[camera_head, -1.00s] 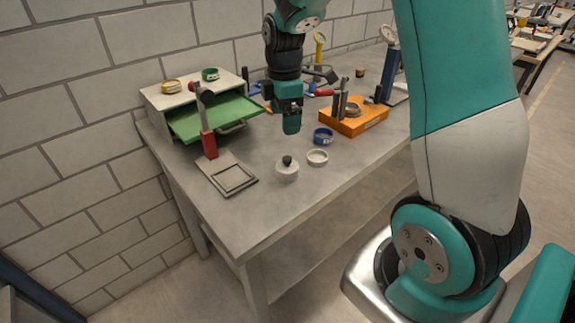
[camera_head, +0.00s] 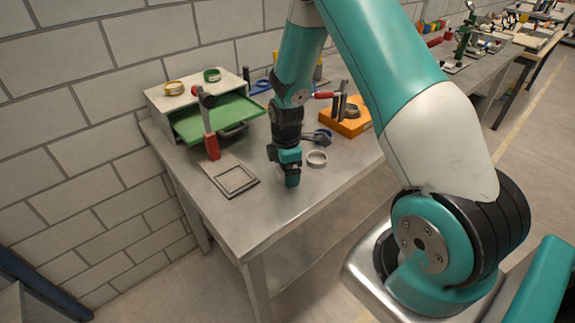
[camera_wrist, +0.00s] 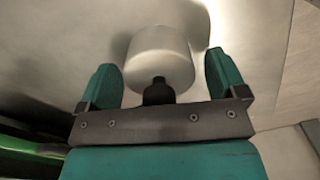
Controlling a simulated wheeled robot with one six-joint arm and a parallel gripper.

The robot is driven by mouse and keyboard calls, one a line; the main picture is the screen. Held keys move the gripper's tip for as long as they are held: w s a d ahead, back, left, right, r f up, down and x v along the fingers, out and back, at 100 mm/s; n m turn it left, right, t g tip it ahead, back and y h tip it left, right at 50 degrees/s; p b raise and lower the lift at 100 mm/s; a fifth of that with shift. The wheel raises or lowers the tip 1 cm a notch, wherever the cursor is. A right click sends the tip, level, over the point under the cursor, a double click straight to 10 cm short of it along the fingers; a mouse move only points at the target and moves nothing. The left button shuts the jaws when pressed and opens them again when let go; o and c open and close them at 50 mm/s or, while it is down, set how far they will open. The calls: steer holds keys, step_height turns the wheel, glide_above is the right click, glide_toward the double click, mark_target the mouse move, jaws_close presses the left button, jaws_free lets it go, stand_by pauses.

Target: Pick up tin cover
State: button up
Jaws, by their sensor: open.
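The tin cover (camera_wrist: 158,55), a pale round piece with a black knob, shows in the wrist view. It lies between the two teal fingers of my gripper (camera_wrist: 160,78), with a gap on each side. The gripper is open and empty, and the dark knob is near its palm bar. In the head view my gripper (camera_head: 290,178) is low over the table and hides most or all of the cover.
A pale ring (camera_head: 317,158) lies just right of my gripper on the table (camera_head: 255,210). A square frame plate (camera_head: 236,180) and a red-handled clamp (camera_head: 211,140) are to the left.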

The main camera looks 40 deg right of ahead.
steer(key=shift+f, duration=0.35)
steer(key=c, duration=1)
steer(key=shift+r, duration=0.15)
